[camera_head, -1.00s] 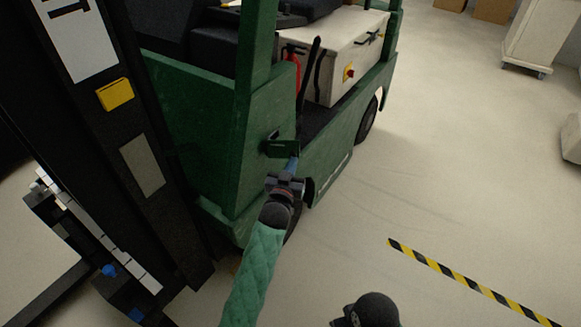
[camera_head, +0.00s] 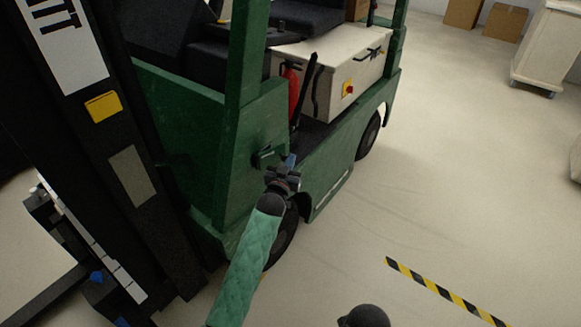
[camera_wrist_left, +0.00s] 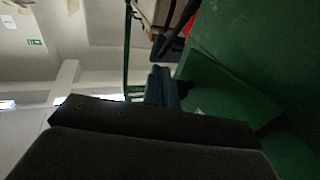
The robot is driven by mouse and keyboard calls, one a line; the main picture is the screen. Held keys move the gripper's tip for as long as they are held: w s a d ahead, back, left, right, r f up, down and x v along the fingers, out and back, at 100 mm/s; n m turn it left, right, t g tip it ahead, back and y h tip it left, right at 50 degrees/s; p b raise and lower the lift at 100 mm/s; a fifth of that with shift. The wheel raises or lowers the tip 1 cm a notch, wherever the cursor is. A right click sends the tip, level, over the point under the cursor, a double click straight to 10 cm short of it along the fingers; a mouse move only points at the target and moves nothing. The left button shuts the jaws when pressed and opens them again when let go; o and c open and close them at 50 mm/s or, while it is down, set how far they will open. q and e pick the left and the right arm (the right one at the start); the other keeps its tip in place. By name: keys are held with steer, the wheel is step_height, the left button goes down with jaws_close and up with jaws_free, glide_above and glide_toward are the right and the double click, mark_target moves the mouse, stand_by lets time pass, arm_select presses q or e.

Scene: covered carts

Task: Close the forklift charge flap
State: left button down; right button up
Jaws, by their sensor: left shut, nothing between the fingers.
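The green forklift (camera_head: 240,130) stands left of centre in the head view. Its small dark green charge flap (camera_head: 265,157) is on the side of the body, near the front post. My left gripper (camera_head: 290,163) is shut and empty, with its blue fingertips just right of the flap. Whether they touch it I cannot tell. In the left wrist view the blue fingertips (camera_wrist_left: 163,88) point at the forklift's side, and a green plate (camera_wrist_left: 232,92), which looks like the flap, stands to their right. My right gripper is not in view.
The forklift's black mast (camera_head: 120,150) rises at the left. A red extinguisher (camera_head: 292,90) and a black lever stand behind the flap. A covered cart (camera_head: 545,50) and boxes stand far back.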

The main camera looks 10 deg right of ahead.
arm_select(q)
steer(key=shift+w, duration=0.55)
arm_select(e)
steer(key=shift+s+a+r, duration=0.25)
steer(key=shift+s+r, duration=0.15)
arm_select(q)
steer(key=shift+w, duration=0.3)
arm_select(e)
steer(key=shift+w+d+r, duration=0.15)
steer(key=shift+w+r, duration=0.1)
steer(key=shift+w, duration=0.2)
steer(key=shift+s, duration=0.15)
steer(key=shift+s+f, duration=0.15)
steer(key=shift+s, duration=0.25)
arm_select(q)
steer(key=shift+w, duration=0.1)
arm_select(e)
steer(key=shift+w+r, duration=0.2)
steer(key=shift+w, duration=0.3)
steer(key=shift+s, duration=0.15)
